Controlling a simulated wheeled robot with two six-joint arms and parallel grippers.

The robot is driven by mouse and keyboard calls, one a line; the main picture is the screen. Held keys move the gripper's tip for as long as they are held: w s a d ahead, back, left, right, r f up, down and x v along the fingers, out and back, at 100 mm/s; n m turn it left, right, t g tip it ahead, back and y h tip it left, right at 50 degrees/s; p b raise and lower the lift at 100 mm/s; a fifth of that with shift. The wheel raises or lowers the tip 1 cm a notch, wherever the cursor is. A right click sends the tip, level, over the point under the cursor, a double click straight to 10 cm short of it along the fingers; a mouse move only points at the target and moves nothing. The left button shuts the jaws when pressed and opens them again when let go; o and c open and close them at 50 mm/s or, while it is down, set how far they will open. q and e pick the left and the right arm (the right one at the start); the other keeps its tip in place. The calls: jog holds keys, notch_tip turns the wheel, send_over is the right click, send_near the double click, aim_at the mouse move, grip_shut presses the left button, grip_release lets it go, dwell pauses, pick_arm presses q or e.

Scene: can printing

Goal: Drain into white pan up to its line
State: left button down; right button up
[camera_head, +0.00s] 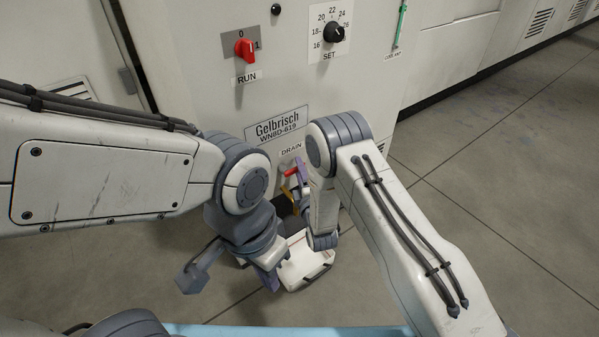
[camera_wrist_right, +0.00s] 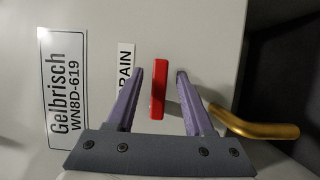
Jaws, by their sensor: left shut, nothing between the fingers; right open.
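The red drain handle (camera_head: 290,172) is on the machine front below the DRAIN label (camera_head: 291,148). My right gripper (camera_head: 300,177) is at the handle. In the right wrist view the red handle (camera_wrist_right: 159,88) lies between the open fingers of this gripper (camera_wrist_right: 159,73), with a gap on each side. A brass spout (camera_wrist_right: 258,128) shows beside the right finger. The white pan (camera_head: 300,270) stands on the floor below the drain, partly hidden by my arms. My left gripper (camera_head: 268,278) is shut and empty at the pan's left side. The pan's line and any liquid cannot be made out.
The machine front carries a red RUN knob (camera_head: 244,48), a black SET dial (camera_head: 334,32) and a Gelbrisch nameplate (camera_head: 277,124). A green coolant gauge (camera_head: 400,25) is at its right. Open floor (camera_head: 490,180) lies to the right.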

jog(key=shift+w+a, duration=0.15)
jog(key=shift+w, duration=0.5)
grip_shut()
jog(key=m+p, duration=0.1)
jog(key=f+m+g+p, duration=0.1)
jog(key=shift+m, duration=0.4)
jog(key=shift+s+a+f+m+g+y+p, duration=0.2)
jog(key=shift+f+m+g+p, duration=0.25)
jog(key=shift+m+p, duration=0.3)
jog(key=shift+s+a+f+m+g+y+p, duration=0.15)
jog(key=shift+f+m+g+y+p, duration=0.1)
jog(key=shift+m+g+p, duration=0.45)
jog(key=shift+w+m, duration=0.1)
jog(key=shift+m, duration=0.15)
